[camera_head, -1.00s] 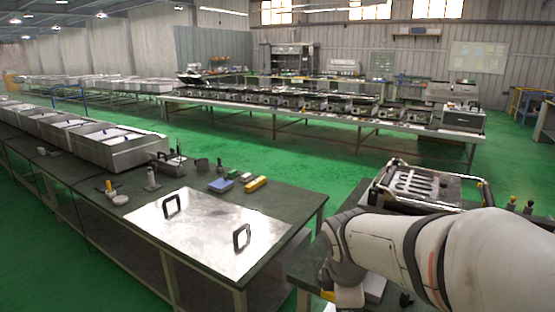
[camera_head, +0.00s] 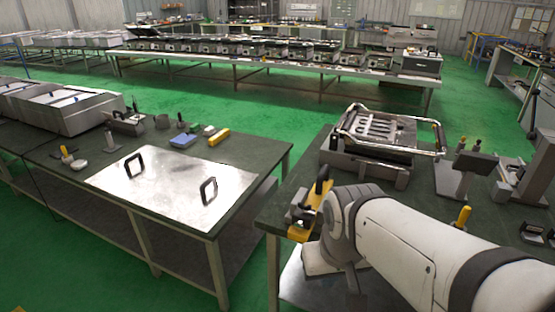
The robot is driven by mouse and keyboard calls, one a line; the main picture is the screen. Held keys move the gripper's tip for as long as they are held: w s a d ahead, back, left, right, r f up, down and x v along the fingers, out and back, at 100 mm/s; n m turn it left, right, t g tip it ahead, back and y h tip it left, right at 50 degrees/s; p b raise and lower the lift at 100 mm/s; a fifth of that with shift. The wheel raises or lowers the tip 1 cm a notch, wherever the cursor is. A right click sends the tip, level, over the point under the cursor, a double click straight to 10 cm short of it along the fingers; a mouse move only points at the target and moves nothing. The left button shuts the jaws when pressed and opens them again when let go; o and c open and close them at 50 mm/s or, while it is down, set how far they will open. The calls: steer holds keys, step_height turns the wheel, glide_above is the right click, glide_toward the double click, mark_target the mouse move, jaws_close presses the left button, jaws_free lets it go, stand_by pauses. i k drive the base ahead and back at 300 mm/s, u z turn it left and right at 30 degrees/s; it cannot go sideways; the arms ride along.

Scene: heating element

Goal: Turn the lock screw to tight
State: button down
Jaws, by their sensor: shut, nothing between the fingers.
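I cannot make out a lock screw in this view. A metal device with a handle frame and a slotted top (camera_head: 378,128) stands on the dark bench at the right; the screw may be too small to tell or hidden. My white arm reaches in from the lower right over the near part of this bench. Its wrist is in front of the device, nearer to me.
A stand with a dark plate (camera_head: 463,172) is at the right. The left bench holds a shiny plate with two handles (camera_head: 172,181). Green floor is free between benches.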

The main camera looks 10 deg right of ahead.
mark_target(307, 209)
steer(key=z, duration=0.05)
steer(key=k, duration=1.1)
steer(key=u, duration=0.6)
steer(key=i, duration=1.3)
steer(key=z, duration=0.45)
